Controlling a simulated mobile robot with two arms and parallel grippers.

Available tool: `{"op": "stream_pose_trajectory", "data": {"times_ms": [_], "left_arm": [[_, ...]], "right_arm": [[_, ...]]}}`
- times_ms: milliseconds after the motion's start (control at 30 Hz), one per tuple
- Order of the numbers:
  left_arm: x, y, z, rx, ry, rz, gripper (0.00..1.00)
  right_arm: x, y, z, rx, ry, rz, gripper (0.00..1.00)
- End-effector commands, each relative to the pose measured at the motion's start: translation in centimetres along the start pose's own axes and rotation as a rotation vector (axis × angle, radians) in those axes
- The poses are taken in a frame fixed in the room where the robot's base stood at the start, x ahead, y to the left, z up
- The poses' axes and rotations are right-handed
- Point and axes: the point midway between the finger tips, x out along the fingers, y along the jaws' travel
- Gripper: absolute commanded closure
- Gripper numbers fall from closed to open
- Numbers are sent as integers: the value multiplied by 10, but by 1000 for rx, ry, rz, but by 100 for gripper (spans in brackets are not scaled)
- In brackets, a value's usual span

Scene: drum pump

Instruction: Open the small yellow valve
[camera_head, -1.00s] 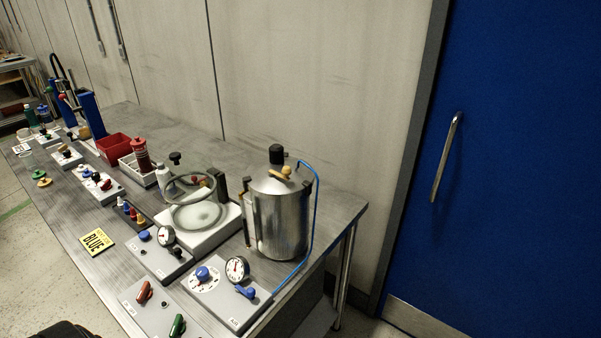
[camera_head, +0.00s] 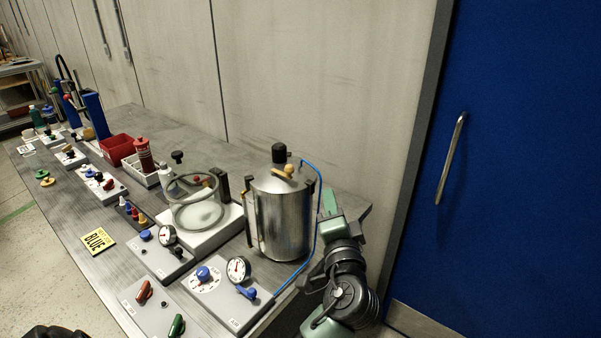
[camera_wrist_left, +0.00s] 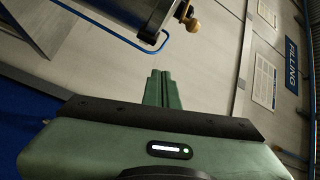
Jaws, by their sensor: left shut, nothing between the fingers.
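The small yellow valve (camera_head: 285,172) sits on top of the steel pot (camera_head: 280,220), beside a black knob on the lid. In the left wrist view the yellow valve (camera_wrist_left: 191,24) shows near the top, on the edge of the tilted pot (camera_wrist_left: 152,18). My left gripper (camera_head: 329,198) is to the right of the pot, apart from the valve and somewhat lower in the picture. In the left wrist view its green fingers (camera_wrist_left: 160,74) are together and empty, below the valve in the picture. My right gripper is not in view.
A blue hose (camera_head: 319,190) runs from the pot's top down its right side, close to my left gripper. A control box (camera_head: 225,312) with a gauge stands in front of the pot. A glass vessel (camera_head: 197,212) stands left of it. A blue door (camera_head: 520,150) is at the right.

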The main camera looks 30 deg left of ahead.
Motion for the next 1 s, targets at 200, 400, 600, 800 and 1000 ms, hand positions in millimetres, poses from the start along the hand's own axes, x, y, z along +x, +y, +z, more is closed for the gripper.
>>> {"op": "stream_pose_trajectory", "data": {"times_ms": [200,400,600,800,1000], "left_arm": [[-5,-38,5,-29,-31,-73,100],[-5,-37,4,-28,-30,-72,100],[5,-39,4,-25,-29,-73,100],[41,-44,4,-22,-29,-74,100],[85,-47,6,-23,-30,-73,100]], "right_arm": [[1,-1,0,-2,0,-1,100],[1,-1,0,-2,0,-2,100],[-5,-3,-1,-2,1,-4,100],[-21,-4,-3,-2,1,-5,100],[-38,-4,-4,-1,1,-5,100]]}}
